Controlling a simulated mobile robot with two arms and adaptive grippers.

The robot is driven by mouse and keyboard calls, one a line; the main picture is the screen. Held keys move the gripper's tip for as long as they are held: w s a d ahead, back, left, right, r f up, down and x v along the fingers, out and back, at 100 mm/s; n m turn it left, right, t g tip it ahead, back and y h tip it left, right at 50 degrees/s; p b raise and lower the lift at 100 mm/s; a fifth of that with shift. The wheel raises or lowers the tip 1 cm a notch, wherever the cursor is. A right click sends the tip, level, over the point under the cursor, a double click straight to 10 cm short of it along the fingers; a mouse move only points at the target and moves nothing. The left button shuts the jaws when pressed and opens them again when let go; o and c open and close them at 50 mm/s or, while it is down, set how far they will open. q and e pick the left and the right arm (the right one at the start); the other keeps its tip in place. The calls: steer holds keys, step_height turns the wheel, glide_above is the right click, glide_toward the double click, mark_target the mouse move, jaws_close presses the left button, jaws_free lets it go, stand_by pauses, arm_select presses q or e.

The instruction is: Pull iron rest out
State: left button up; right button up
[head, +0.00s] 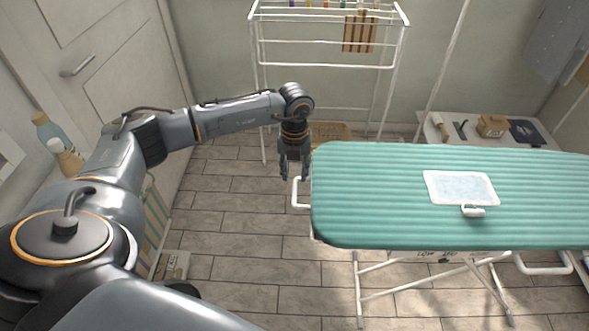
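The ironing board (375,208) has a green ribbed cover and spans the right half of the head view. A white wire loop (296,194), which looks like the iron rest, sticks out from the board's left end. My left gripper (294,177) points down just above this loop, beside the board's edge. Its two fingers look apart with nothing between them. I cannot tell whether a finger touches the loop. My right gripper is not in view.
A white pad with a small handle (461,187) lies on the board. White folding legs (359,290) stand below. A drying rack (330,66) stands behind, a low shelf (420,119) with small items at back right. A door (110,80) is at left. Tiled floor is clear at front.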

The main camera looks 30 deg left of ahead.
mark_target(295, 191)
arm_select(q)
step_height(295, 191, down, 7)
steer(key=b, duration=0.4)
steer(key=shift+f, duration=0.15)
jaws_close()
steer(key=s+a, duration=0.5)
steer(key=a, duration=0.3)
steer(key=s+a, duration=0.5)
steer(key=a, duration=0.4)
steer(key=shift+s, duration=0.3)
stand_by(1.7)
